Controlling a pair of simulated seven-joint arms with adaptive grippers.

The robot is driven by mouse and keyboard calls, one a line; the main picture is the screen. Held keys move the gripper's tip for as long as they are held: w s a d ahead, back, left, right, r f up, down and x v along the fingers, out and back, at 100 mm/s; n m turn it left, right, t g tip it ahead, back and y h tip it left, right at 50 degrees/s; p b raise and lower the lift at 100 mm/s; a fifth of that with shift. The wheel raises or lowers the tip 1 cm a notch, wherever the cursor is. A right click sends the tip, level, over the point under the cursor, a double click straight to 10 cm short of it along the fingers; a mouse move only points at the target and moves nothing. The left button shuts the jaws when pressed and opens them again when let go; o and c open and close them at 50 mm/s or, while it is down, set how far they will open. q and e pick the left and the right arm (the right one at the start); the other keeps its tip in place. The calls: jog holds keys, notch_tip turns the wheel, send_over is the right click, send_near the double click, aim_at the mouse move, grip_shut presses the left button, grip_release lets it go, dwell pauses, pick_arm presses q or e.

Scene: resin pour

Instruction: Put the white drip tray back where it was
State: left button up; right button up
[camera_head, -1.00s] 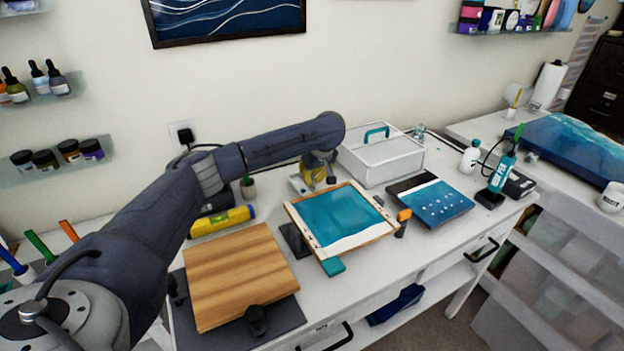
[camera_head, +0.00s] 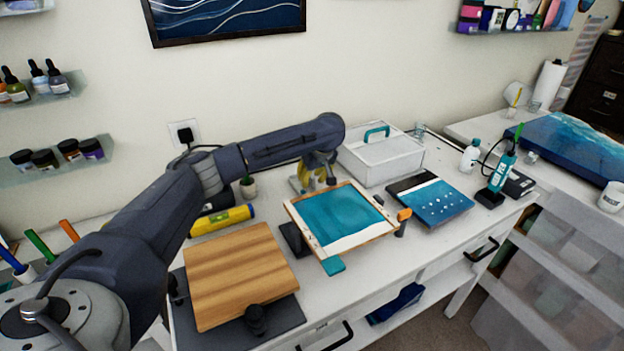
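A small pale, whitish piece that may be the white drip tray (camera_head: 295,184) shows at the back of the white table, just behind the teal panel. Most of it is hidden by my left gripper (camera_head: 318,181). The gripper points down over that spot, between the teal panel (camera_head: 340,217) and the white lidded box. Its fingers are small and partly hidden, so I cannot tell whether they are open or touch the pale piece. My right gripper is not in view.
The white box (camera_head: 378,164) with a teal handle stands right of the gripper. Little table is bare around the gripper.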

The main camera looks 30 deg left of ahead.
pick_arm(q)
jog(key=v, duration=1.2)
